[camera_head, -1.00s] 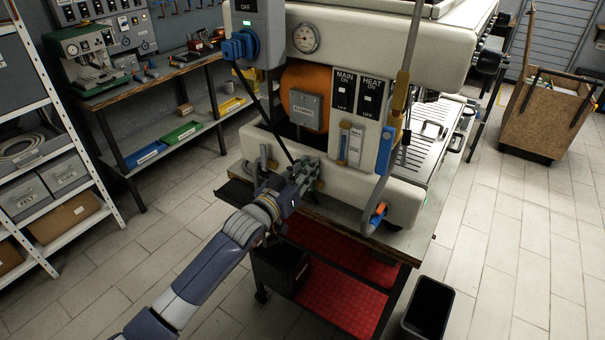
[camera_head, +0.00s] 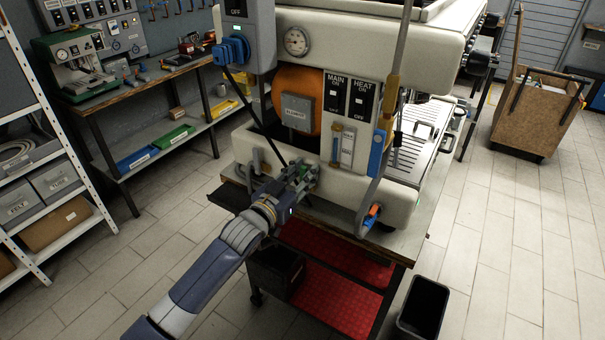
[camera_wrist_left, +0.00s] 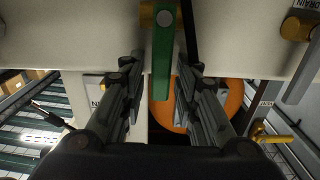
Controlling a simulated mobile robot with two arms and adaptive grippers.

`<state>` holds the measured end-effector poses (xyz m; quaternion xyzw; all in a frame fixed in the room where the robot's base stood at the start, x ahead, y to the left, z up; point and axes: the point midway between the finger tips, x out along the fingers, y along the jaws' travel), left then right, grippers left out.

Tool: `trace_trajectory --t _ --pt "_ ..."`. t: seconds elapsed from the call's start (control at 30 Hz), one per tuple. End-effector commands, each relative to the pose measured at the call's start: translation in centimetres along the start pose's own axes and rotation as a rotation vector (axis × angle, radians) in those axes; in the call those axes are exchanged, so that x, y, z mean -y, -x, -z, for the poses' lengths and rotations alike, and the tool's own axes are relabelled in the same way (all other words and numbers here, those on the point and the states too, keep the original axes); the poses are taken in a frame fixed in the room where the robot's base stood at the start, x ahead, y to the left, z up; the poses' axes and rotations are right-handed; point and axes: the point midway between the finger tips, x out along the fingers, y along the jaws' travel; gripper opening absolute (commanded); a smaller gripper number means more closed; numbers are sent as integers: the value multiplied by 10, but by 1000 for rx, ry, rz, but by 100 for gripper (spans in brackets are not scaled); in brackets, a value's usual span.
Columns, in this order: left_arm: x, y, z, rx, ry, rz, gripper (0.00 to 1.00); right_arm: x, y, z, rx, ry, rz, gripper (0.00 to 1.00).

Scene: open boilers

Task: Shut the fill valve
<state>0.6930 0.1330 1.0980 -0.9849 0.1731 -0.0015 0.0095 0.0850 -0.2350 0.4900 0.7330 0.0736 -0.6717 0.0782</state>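A green lever (camera_wrist_left: 163,62) on a brass fitting (camera_wrist_left: 160,15) hangs between the fingers of my left gripper (camera_wrist_left: 160,72) in the left wrist view. I take it for the fill valve's handle, but I read no label on it. The fingers stand apart with a gap on each side of the lever. In the head view my left gripper (camera_head: 300,176) is at the low front of the cream boiler machine (camera_head: 395,200) and mostly hides the lever. My right gripper is not in view.
A grey lever near a DRAIN label (camera_wrist_left: 302,22) is beside the green one. A blue lever (camera_head: 378,150) and a red-tipped handle (camera_head: 373,211) are on the machine's right. A black hose hangs close to my gripper. A black bin (camera_head: 423,308) stands on the floor.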

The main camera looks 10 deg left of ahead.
Motion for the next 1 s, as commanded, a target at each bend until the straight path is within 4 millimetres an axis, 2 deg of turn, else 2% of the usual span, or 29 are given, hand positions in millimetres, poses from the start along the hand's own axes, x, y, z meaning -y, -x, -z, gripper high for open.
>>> trace_trajectory --t 0.33,0.47,1.0 --pt "0 1 0 0 3 0 35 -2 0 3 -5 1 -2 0" --pt "0 10 -1 1 4 0 35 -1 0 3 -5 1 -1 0" --pt "0 100 -1 2 3 -1 35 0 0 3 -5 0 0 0"
